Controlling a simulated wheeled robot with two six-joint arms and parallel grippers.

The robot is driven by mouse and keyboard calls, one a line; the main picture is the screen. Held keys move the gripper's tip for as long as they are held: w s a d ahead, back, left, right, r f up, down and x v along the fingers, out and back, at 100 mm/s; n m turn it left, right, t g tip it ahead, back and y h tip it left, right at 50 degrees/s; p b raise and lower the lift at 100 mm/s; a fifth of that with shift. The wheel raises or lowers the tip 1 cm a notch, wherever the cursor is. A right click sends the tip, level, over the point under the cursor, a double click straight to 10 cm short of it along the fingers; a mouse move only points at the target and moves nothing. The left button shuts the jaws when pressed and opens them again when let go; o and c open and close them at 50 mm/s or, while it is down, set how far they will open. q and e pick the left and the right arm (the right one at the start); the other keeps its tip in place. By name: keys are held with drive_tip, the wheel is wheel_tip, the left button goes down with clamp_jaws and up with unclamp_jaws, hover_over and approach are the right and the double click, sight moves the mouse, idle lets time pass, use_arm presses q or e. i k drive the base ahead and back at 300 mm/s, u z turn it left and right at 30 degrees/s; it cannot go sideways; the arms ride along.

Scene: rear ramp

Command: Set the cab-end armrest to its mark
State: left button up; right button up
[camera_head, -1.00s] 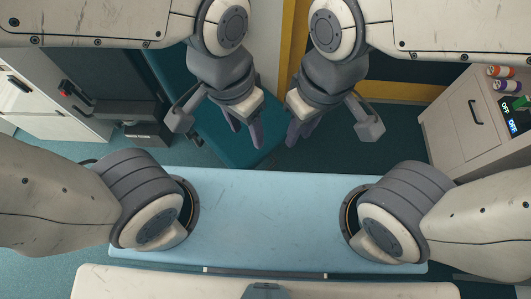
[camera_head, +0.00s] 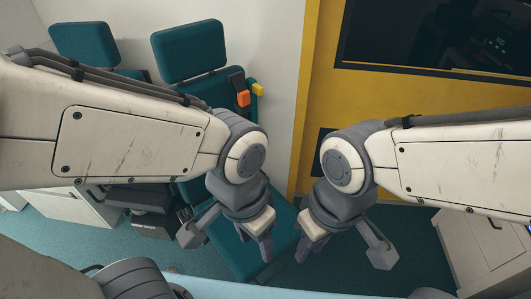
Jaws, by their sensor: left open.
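A teal seat with a tall backrest (camera_head: 190,52) stands by the white wall, its cushion (camera_head: 245,262) partly behind my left gripper. A second teal seat (camera_head: 85,45) stands further left. I cannot clearly make out the cab-end armrest or its mark; dark parts (camera_head: 145,200) beside the nearer seat are half hidden by my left arm. My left gripper (camera_head: 255,245) is open and empty, in front of the cushion in the picture. My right gripper (camera_head: 303,247) is to its right, with nothing seen in it; its finger gap does not show clearly.
An orange buckle (camera_head: 243,98) and a yellow block (camera_head: 258,89) are beside the nearer backrest. A yellow wall (camera_head: 390,110) with a dark panel (camera_head: 440,35) is behind the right arm. A pale cabinet (camera_head: 480,245) stands at right. A light blue surface (camera_head: 300,291) edges the bottom.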

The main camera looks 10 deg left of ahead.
sight(256, 90)
drive_tip(key=k, duration=0.4)
drive_tip(key=u, duration=0.55)
drive_tip(key=i, duration=1.45)
drive_tip(key=z, duration=0.55)
